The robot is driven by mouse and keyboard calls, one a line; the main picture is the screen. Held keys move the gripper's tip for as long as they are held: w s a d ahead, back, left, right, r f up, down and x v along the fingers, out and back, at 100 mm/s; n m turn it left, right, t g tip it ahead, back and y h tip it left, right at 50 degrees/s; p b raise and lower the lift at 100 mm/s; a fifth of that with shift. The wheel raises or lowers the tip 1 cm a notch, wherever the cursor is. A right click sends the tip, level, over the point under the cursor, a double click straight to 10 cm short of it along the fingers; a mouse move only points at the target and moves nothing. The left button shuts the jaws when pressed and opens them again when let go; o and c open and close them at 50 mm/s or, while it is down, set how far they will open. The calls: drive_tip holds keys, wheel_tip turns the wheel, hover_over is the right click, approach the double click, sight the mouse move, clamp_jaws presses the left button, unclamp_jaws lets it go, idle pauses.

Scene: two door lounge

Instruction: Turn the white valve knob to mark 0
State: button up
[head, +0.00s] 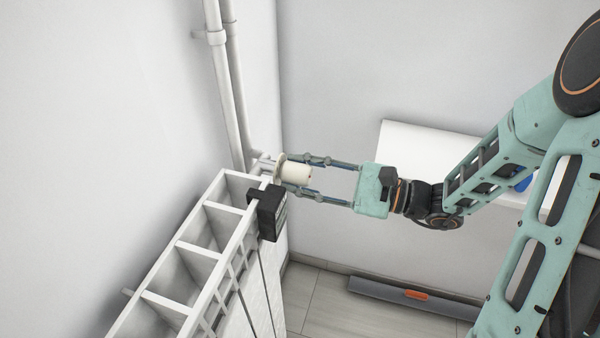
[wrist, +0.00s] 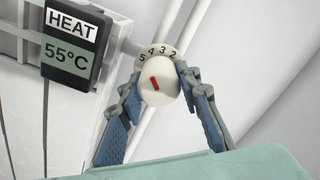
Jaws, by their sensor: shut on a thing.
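The white valve knob (head: 297,173) sits at the radiator's far top end, by the wall pipes, in the head view. The wrist view shows the knob (wrist: 165,92) face-on with a red mark (wrist: 154,83) on it. A dial ring behind it shows 5, 4, 3 and 2 (wrist: 157,51); the rest of the ring, including any 0, is hidden. The red mark slants up and a little left, towards the 4 and 5 side; its exact reading is unclear. My gripper (head: 291,172) is shut on the knob, one finger on each side, also seen in the wrist view (wrist: 158,76).
A black display (head: 267,212) reading HEAT 55°C hangs on the white radiator (head: 172,258), close beside the knob. Vertical pipes (head: 222,80) rise behind it. A white surface (head: 415,150) lies at the back right. A grey bar (head: 380,292) lies on the floor.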

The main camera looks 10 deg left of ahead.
drive_tip(key=shift+r, duration=0.1)
drive_tip(key=shift+r+m+p, duration=0.15)
drive_tip(key=shift+m+p, duration=0.75)
drive_tip(key=shift+p, duration=0.35)
drive_tip(key=m+p, duration=0.3)
drive_tip(key=p, duration=0.1)
drive_tip(key=shift+s+m, duration=0.1)
drive_tip(key=shift+m, duration=0.2)
drive_tip(key=m+p, duration=0.6)
drive_tip(key=shift+s, duration=0.1)
drive_tip(key=m+p, duration=0.4)
drive_tip(key=m, duration=0.2)
drive_tip(key=shift+m+p, duration=0.3)
drive_tip(key=shift+p, duration=0.05)
drive_tip(key=m+p, duration=0.3)
drive_tip(key=m, duration=0.2)
drive_tip(key=shift+s+m, duration=0.1)
drive_tip(key=shift+m, duration=0.5)
drive_tip(key=o, duration=1.2)
drive_tip(key=shift+c, duration=0.2)
